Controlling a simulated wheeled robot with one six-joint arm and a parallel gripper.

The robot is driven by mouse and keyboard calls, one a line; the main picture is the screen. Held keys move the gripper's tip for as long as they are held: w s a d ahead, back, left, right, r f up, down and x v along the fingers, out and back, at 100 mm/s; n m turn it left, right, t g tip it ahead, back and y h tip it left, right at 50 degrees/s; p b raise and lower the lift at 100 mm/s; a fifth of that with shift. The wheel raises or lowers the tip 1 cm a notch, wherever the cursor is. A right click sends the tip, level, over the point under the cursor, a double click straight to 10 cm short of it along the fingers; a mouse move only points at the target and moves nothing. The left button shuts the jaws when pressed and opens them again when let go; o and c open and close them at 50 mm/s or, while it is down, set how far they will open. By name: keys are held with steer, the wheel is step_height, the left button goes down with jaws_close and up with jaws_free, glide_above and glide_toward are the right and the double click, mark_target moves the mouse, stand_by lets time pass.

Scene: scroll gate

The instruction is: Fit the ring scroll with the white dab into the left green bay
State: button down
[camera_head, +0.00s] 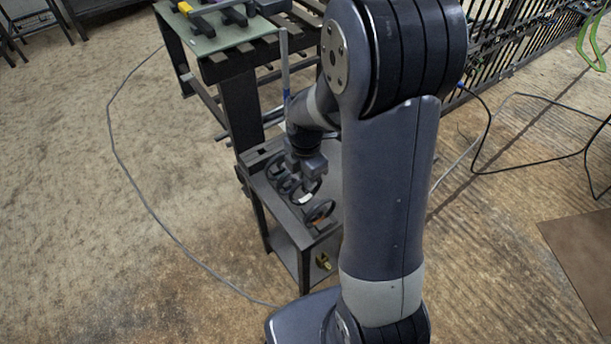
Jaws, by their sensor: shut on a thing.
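My gripper (302,178) points down over the low dark stand and is shut on a dark ring scroll with a white dab (306,199). The picture is too small to show whether that ring still touches the stand top. Another dark ring scroll with an orange-red dab (319,212) lies nearer the stand's front edge. Further dark rings (276,168) lie to the left of my gripper, partly hidden by it. Green curved outlines (590,45) show at the top right, cut off by the picture edge; I cannot tell which is the left green bay.
The low stand (300,240) is partly hidden by my arm. Behind it is a taller slatted workbench (222,42) with tools on a green mat. A dark barred gate (510,45) runs along the upper right. Cables (150,205) lie on the floor. A brown sheet lies right (585,255).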

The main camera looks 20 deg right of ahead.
steer(key=shift+r+p, duration=3.4)
steer(key=shift+r, duration=1)
steer(key=shift+f, duration=0.1)
